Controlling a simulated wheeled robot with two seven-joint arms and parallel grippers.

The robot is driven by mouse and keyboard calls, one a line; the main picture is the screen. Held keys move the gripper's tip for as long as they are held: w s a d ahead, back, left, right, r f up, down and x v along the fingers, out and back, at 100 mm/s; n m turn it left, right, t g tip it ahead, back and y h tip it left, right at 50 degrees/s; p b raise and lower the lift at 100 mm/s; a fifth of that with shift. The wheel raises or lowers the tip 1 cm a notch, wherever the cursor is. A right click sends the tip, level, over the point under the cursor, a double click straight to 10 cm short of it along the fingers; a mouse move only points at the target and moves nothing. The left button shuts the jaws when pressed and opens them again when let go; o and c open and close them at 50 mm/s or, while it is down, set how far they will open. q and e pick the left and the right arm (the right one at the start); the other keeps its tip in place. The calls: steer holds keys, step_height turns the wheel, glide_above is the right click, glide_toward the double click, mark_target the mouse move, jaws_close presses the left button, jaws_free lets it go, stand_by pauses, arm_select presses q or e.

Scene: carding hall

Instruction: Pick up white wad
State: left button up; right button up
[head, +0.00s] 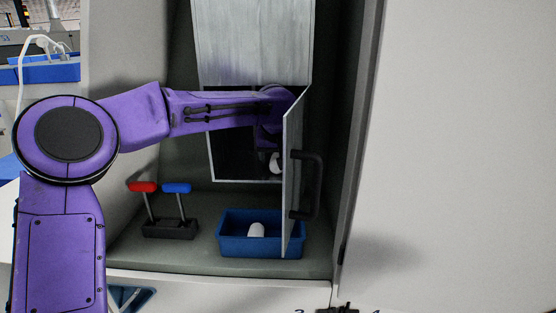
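A white wad (257,230) lies in the blue bin (232,246) on the floor of the cabinet. Another small white piece (276,163) shows inside the dark opening, beside the end of my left arm; I cannot tell whether it is a wad or whether it is held. My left arm reaches in from the left, and my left gripper (268,152) is inside the opening, small, dark and partly hidden by the open door's edge. Whether its fingers are open or shut does not show. My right gripper is not in view.
A grey door (293,150) with a black handle (314,185) stands open, its lower edge in front of the blue bin. A red lever (143,187) and a blue lever (177,188) rise from a dark base left of the bin. A pale panel (460,140) fills the right.

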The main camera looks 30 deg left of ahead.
arm_select(q)
steer(key=shift+s+d+r, duration=0.15)
steer(key=shift+s, duration=0.05)
steer(key=c, duration=0.6)
steer(key=shift+s, duration=0.1)
steer(key=c, duration=0.5)
steer(key=shift+r, duration=0.1)
